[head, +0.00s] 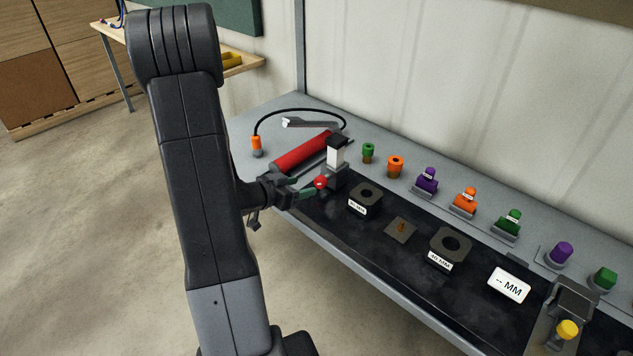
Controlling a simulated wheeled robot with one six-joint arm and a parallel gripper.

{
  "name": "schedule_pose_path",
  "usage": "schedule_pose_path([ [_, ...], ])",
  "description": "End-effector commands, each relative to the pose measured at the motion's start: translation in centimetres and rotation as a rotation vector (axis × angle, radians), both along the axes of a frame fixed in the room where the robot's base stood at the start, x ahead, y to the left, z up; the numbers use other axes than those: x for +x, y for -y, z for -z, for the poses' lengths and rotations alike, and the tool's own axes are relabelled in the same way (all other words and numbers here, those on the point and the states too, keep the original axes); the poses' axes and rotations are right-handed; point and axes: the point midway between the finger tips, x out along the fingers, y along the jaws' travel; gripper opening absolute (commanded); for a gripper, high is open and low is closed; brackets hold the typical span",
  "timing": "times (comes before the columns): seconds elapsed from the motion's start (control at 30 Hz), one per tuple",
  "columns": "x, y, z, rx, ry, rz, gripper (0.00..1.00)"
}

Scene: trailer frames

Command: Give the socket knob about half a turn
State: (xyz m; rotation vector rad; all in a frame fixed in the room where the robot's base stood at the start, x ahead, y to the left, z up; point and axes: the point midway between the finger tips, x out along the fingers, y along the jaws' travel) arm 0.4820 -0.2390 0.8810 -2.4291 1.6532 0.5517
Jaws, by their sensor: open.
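A round red knob (320,183) sits low on the side of a small grey fixture (334,178) with a white, black-topped post, near the bench's left end. My gripper (308,187) reaches in from the left, its fingers open and pointing at the red knob. The fingertips are at or just beside the knob; whether they touch it I cannot tell. A yellow knob (567,329) stands on a grey bracket at the lower right, far from my gripper. No label shows which of the two is the socket knob.
Dark blocks with holes (366,195) (451,244) and a "-- MM" display (509,285) lie along the dark mat. Several coloured plugs (427,181) line the back. A red cylinder (301,153) and a black cable (300,110) lie behind my gripper. Open floor is at left.

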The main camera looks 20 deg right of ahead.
Motion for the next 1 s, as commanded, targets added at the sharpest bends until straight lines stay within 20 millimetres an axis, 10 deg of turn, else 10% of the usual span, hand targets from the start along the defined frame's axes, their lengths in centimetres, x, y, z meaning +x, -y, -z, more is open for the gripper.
schedule_pose_path([
  [0.4,2.3,6.2,2.7,0.0,0.001,0.001,0.56],
  [0.8,2.6,6.9,3.0,0.0,0.0,-0.001,0.56],
  [1.0,2.6,6.9,3.0,0.0,0.0,-0.001,0.18],
])
